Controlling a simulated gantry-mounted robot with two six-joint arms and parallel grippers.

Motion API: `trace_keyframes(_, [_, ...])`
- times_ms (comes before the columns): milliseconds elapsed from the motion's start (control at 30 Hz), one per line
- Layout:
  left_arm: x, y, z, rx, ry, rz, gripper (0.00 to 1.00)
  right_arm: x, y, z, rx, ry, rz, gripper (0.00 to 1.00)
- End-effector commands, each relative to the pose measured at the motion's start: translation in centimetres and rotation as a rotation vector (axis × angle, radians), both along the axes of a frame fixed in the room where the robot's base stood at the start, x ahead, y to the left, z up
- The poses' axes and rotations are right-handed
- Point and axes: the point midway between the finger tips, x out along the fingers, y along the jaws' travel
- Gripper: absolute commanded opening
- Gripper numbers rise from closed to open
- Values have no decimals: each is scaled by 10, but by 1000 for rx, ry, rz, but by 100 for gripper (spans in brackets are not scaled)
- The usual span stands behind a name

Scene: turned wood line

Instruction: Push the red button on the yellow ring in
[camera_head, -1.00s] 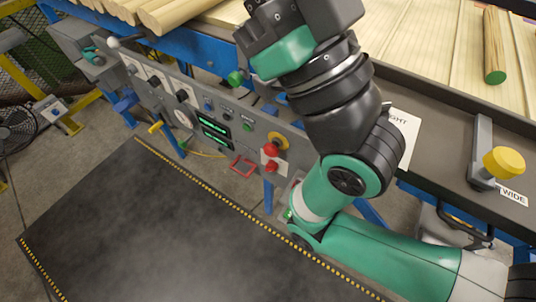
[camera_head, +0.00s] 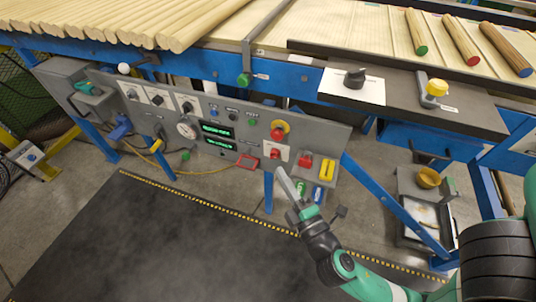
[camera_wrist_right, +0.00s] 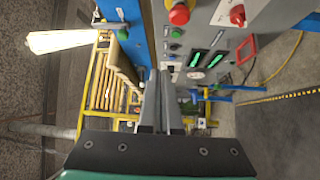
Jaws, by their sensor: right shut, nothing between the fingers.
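The red button (camera_head: 277,133) on its yellow ring (camera_head: 285,126) stands out from the right part of the grey control panel. My right gripper (camera_head: 280,171) is shut and empty, in front of the panel's lower edge. In the picture its tips are below the red button and apart from it. In the right wrist view the shut fingers (camera_wrist_right: 164,72) point past the button, which is up and to the right of them. My left gripper is not in view.
A second red knob (camera_head: 275,153) on a white plate sits just below the button. The dark mat (camera_head: 170,240) is clear.

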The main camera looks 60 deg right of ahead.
Motion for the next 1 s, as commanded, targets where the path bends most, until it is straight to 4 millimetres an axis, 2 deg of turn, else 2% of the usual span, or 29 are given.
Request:
trace_keyframes(33, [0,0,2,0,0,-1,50,-10,-1,-11,2,41,-2,0])
trace_keyframes(167, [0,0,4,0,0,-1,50,-22,-1,-24,3,91,-4,0])
trace_keyframes(567, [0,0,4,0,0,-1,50,-19,-4,-25,7,92,-7,0])
trace_keyframes(767, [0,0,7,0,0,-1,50,0,-22,-23,7,86,-12,0])
trace_keyframes(1000, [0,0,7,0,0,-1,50,42,-55,-24,6,85,-9,0])
